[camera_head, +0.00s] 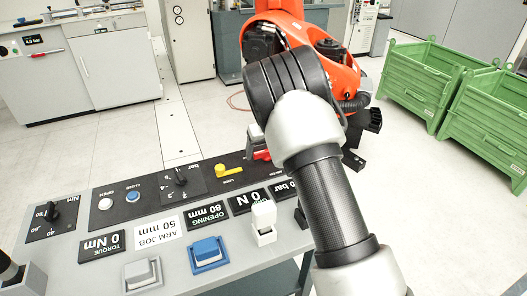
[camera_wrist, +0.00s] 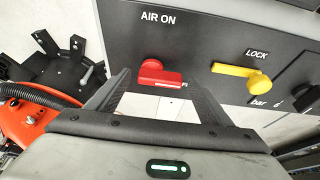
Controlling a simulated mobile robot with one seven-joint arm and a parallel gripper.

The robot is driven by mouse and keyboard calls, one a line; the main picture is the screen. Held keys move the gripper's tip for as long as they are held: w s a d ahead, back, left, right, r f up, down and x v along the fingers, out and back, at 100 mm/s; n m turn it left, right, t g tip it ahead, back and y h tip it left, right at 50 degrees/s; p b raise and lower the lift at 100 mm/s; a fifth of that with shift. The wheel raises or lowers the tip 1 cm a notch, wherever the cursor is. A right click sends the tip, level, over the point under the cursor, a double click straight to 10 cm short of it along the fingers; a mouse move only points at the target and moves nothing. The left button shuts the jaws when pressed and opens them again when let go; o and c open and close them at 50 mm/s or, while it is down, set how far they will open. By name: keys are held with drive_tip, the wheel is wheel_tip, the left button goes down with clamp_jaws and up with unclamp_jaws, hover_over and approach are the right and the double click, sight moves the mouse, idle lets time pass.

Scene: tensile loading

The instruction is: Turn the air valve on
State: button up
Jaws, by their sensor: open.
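The red air valve handle (camera_wrist: 160,74) sits on a dark panel below the label "AIR ON" in the wrist view. Its bar lies roughly sideways in that picture, with partly covered lettering by its right end. My gripper (camera_wrist: 159,82) is open, with one finger to the left of the handle and one to the right. I cannot tell whether either finger touches it. In the head view a bit of the red handle (camera_head: 262,155) shows at the panel's back edge, and my arm hides most of the gripper.
A yellow LOCK handle (camera_wrist: 245,78) is close to the right of the red one in the wrist view. The grey console (camera_head: 185,275) carries knobs, buttons, blue switch (camera_head: 208,252) and a white switch (camera_head: 264,218). Green crates (camera_head: 425,80) stand at the right.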

drive_tip(key=c, duration=1)
drive_tip(key=shift+c, duration=0.2)
